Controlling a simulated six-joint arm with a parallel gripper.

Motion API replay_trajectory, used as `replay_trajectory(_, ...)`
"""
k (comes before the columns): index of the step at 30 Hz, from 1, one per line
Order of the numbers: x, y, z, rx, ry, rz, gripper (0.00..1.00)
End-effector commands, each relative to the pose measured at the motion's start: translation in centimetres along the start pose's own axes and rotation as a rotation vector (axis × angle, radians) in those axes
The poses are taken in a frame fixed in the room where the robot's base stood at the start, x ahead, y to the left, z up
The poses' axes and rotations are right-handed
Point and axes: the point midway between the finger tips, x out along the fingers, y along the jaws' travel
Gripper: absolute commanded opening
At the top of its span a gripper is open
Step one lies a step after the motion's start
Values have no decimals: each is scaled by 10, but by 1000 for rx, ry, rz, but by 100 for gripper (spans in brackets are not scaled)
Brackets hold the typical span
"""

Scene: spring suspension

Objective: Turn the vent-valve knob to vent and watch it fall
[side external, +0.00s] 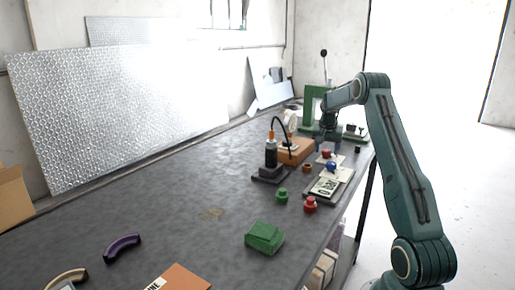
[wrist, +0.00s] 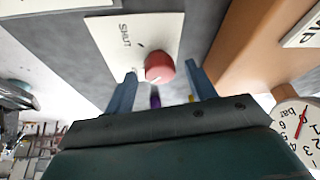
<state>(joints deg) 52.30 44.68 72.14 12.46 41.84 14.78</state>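A round red knob (wrist: 160,66) sits on a pale plate (wrist: 108,35) marked SHUT in the wrist view. My gripper (wrist: 158,76) is open, one blue finger on each side of the knob, with a visible gap at both sides. In the side external view my gripper (side external: 325,145) points down just above the red knob (side external: 326,154). A round gauge (wrist: 300,138) marked bar, with a red needle, is partly cut off at the right of the wrist view. The knob's pointer mark is too small to read.
An orange-brown block (side external: 296,152) stands beside the knob plate, close to my right finger in the wrist view.

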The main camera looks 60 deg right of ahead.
Motion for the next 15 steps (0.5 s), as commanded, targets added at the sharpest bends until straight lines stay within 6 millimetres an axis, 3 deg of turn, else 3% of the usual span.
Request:
replay_trajectory(8, -4, 0, 0, 0, 0, 0, 55)
replay_trajectory(15, -24, 0, 0, 0, 1, 0, 55)
